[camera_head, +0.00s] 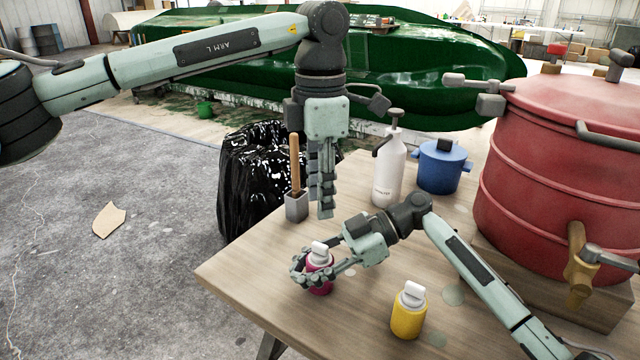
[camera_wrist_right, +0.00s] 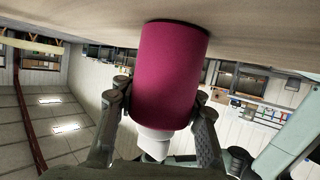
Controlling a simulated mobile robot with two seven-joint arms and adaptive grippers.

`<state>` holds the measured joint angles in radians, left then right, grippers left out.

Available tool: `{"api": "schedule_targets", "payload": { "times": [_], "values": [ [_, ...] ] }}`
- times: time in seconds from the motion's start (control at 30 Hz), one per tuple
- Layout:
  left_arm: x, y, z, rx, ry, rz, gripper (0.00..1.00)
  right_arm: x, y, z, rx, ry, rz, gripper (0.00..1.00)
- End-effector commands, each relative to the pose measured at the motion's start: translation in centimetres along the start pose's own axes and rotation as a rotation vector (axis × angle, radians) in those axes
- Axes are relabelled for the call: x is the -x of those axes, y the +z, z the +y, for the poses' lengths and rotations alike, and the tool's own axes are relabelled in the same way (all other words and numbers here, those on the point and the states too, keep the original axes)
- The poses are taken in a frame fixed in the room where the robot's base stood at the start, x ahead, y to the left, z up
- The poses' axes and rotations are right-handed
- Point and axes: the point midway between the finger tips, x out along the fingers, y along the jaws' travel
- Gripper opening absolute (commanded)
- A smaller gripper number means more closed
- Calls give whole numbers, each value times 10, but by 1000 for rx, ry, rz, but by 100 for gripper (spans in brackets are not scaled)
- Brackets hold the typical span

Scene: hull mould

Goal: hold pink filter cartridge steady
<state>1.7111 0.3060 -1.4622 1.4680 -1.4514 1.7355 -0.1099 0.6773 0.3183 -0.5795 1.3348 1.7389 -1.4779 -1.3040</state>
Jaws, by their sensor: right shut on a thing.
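The pink filter cartridge (camera_head: 320,287), with a white cap, stands upright on the wooden table (camera_head: 262,305) near its front left edge. My right gripper (camera_head: 308,277) is shut on it, with a finger on either side. In the right wrist view the pink cartridge (camera_wrist_right: 170,75) appears upside down between the fingers of the right gripper (camera_wrist_right: 160,115), its base against the tabletop. My left gripper (camera_head: 324,212) hangs fingers down above the table, behind the cartridge and apart from it. Its fingers overlap in this view, so its opening is unclear.
A yellow cartridge (camera_head: 408,318) stands right of the pink one. Behind are a grey holder (camera_head: 297,207) with a wooden handle, a white pump bottle (camera_head: 388,172) and a blue pot (camera_head: 441,167). A large red vessel (camera_head: 545,165) fills the right. A black bag-lined bin (camera_head: 240,190) stands beyond the table's left edge.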

Motion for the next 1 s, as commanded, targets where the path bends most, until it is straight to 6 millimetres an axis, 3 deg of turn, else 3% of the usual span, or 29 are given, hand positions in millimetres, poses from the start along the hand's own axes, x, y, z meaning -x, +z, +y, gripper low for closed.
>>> {"api": "schedule_targets", "payload": {
  "times": [0.1,0.3,0.53,0.67,1.0],
  "values": [
    [11,0,1,-271,3,-1,34,0,0,0,0,0,0,0],
    [23,0,0,-628,2,-1,34,0,0,0,0,0,0,0],
    [26,0,0,-794,0,-1,34,0,0,0,0,0,0,0],
    [14,-1,0,-803,-1,-1,34,0,0,0,0,0,0,0],
    [-50,-1,-1,-801,-2,0,34,0,0,0,1,0,1,0]
  ]
}}
